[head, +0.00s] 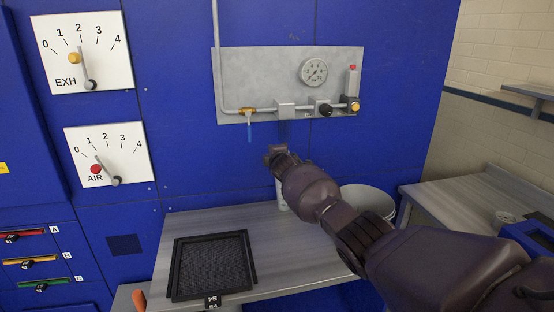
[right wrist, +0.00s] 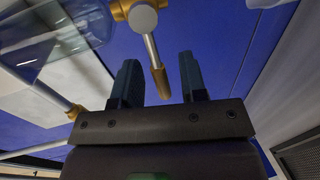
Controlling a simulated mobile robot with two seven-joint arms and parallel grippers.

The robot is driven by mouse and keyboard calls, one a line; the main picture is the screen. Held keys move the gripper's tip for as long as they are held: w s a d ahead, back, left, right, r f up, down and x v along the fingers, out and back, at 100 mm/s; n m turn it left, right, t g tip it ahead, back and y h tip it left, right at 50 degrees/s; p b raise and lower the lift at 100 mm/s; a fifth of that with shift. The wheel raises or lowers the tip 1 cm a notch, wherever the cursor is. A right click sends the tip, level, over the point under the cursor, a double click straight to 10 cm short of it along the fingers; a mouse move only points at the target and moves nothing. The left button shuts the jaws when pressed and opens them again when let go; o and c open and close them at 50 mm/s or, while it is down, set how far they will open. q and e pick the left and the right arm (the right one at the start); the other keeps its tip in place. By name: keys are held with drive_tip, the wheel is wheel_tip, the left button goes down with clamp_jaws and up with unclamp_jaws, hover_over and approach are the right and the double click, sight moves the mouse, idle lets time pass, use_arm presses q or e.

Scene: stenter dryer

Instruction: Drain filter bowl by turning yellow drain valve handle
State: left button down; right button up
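The yellow drain valve handle (right wrist: 160,83) shows in the right wrist view as a yellow tip on a silver rod hanging from a round hub (right wrist: 142,17). The clear filter bowl (right wrist: 62,42) is beside it on the left of that view. My right gripper (right wrist: 159,70) is open, with the rod and yellow tip in the gap between its two fingers; I cannot tell whether they touch. In the head view my right gripper (head: 276,153) is just below the grey panel (head: 240,75), and the drain handle cannot be made out there. My left gripper is not in view.
Below are a bench (head: 290,262) with a black mesh tray (head: 254,262), and a white bucket (head: 372,197) partly behind my right arm.

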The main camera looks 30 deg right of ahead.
drive_tip(key=p+v, duration=0.1)
drive_tip(key=v, duration=0.9)
drive_tip(key=shift+s+p, duration=0.25)
drive_tip(key=shift+p, duration=0.05)
drive_tip(key=shift+a+r, duration=0.1)
idle(0.3)
drive_tip(key=a+r+m+t+y, duration=0.2)
drive_tip(key=a+r+m, duration=0.1)
drive_tip(key=a+r, duration=0.15)
drive_tip(key=s+a+f+m+y, duration=0.3)
drive_tip(key=s+a+f+m, duration=0.15)
drive_tip(key=s+f, duration=0.5)
drive_tip(key=s+f+m+g, duration=0.2)
drive_tip(key=s+f, duration=0.6)
drive_tip(key=s, duration=0.4)
drive_tip(key=s+f+m+g+h, duration=0.1)
drive_tip(key=s+f+m+g, duration=0.1)
drive_tip(key=s+f, duration=0.6)
drive_tip(key=s+f+m+g+b, duration=0.1)
drive_tip(key=s+f, duration=0.7)
drive_tip(key=s, duration=0.8)
drive_tip(key=shift+a+f+m+g+h, duration=0.3)
drive_tip(key=shift+a+m+g, duration=0.1)
drive_tip(key=shift+m, duration=0.45)
